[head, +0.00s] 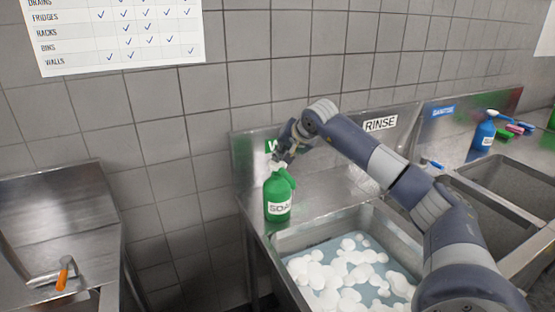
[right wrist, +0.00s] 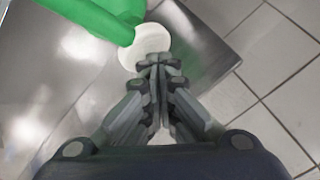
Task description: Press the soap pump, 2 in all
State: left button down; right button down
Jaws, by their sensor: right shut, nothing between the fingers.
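A green soap bottle (head: 278,198) with a white label stands upright on the left corner of the steel sink unit. My right gripper (head: 281,158) is at the bottle's top, fingers pointing down. In the right wrist view the shut fingers (right wrist: 158,62) are over the edge of a round white pump top (right wrist: 146,46). I cannot tell whether they touch it. Part of the green bottle (right wrist: 95,18) shows at the upper left there. In the head view the gripper mostly hides the pump. My left gripper is not in view.
A basin with water and white foam (head: 345,272) lies right of the bottle. A blue bottle (head: 484,133) and small coloured items (head: 515,129) stand far right by another basin. A tiled wall (head: 190,150) is behind. A gap separates the left steel counter (head: 60,215).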

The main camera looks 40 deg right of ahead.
jog(key=shift+r+p, duration=0.4)
jog(key=shift+r, duration=0.3)
jog(key=shift+r, duration=0.15)
jog(key=shift+w+r+p, duration=0.1)
jog(key=shift+r+p, duration=0.15)
jog(key=shift+p, duration=0.05)
notch_tip(320, 180, up, 4)
jog(key=p, duration=0.4)
jog(key=shift+r, duration=0.2)
jog(key=shift+f, duration=0.1)
